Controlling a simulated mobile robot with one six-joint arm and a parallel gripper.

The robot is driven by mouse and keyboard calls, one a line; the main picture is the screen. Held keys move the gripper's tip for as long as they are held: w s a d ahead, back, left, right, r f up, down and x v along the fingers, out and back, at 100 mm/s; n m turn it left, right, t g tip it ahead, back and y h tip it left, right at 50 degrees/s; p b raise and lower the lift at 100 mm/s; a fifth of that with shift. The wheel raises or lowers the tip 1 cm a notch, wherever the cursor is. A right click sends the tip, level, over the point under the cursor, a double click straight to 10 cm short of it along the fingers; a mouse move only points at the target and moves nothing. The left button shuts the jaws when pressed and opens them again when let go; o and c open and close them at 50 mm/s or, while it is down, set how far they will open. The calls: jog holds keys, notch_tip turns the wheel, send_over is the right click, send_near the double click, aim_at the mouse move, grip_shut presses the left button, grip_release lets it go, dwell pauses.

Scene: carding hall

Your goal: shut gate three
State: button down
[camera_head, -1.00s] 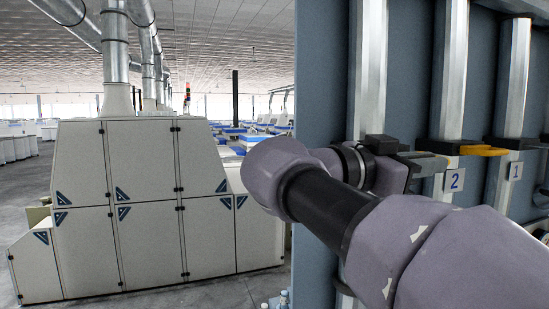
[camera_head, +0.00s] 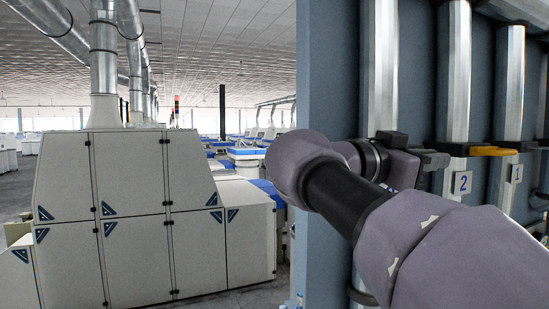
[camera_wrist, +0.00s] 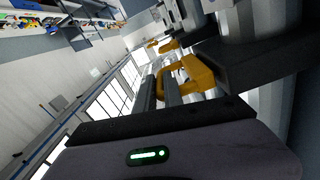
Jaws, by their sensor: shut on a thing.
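My gripper (camera_head: 432,158) is at the leftmost pale vertical duct (camera_head: 382,75) on the blue-grey wall. In the wrist view, its dark fingers (camera_wrist: 175,92) are closed at the nearest yellow handle (camera_wrist: 198,72). In the head view that handle and any number on the leftmost duct are hidden behind my gripper and arm. By the order of the plates, this looks like gate three. The duct to the right has a plate marked 2 (camera_head: 463,182) and a yellow handle (camera_head: 492,151) sticking out right. The duct beyond has a plate marked 1 (camera_head: 516,174).
Large cream machine cabinets (camera_head: 150,220) stand at the left under silver ducting (camera_head: 103,60). The blue-grey wall's edge (camera_head: 312,75) is left of the ducts. Some grey floor (camera_head: 245,300) is clear between the cabinets and the wall. More machines stand far back.

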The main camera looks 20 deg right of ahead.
jog(key=c, duration=1.6)
grip_release()
jog(key=shift+w, duration=0.1)
jog(key=shift+c, duration=0.2)
jog(key=shift+o, duration=0.8)
jog(key=shift+w+d, duration=0.1)
jog(key=shift+w, duration=0.1)
jog(key=shift+s, duration=0.1)
jog(key=shift+a, duration=0.4)
jog(key=s+a+b, duration=0.1)
jog(key=a+b, duration=0.1)
jog(key=a, duration=1.4)
jog(key=shift+s+a, duration=0.2)
jog(key=shift+a, duration=0.15)
